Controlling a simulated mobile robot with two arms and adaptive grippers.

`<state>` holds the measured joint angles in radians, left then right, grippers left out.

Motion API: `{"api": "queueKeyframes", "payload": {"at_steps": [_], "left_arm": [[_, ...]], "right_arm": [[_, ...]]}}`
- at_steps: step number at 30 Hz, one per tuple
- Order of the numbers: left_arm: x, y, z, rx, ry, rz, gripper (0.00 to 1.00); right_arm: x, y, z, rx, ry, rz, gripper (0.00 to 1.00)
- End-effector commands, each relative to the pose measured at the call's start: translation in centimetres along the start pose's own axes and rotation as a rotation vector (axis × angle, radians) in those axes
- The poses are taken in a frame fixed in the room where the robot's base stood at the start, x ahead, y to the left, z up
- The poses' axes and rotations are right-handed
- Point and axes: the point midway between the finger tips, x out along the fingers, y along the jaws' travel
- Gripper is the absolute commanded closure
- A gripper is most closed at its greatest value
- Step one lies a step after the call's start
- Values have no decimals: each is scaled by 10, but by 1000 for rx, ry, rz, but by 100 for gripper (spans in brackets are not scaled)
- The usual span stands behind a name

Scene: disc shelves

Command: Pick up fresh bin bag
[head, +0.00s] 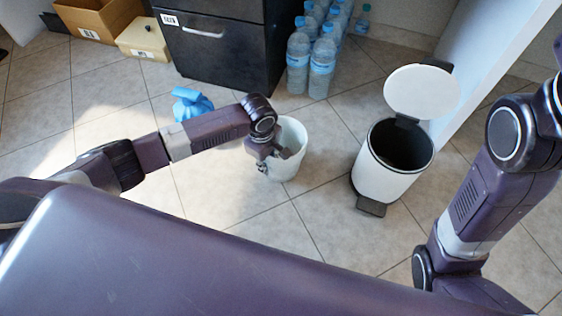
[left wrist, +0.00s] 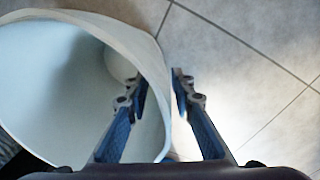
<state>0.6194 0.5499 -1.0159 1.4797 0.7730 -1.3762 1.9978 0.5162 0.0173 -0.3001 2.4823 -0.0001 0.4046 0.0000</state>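A blue, crumpled, bag-like bundle (head: 190,104) lies on the floor to the left. My right arm shows at the right, but its gripper is out of view.
A white pedal bin (head: 385,182) stands to the right, its lid (head: 422,92) raised and its inside dark. Behind are a dark cabinet (head: 215,50), several water bottles (head: 322,65), a cardboard box (head: 95,18) and a beige box (head: 143,40). Tiled floor lies clear around the white cylinder.

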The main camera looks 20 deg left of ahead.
Motion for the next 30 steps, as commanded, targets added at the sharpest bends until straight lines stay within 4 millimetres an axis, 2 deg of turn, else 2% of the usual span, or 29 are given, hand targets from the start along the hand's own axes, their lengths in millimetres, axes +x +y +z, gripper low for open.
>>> {"api": "queueKeyframes", "payload": {"at_steps": [6, 13, 30], "left_arm": [[0, 0, 0, 0, 1, 0, 78], [0, 0, 0, 0, 1, 0, 100], [-5, 1, 0, 0, 0, 1, 100]], "right_arm": [[1, 0, 0, 0, 0, 0, 60], [0, 0, 0, 0, 0, 0, 60], [3, 0, 0, 1, 3, 1, 60]]}}
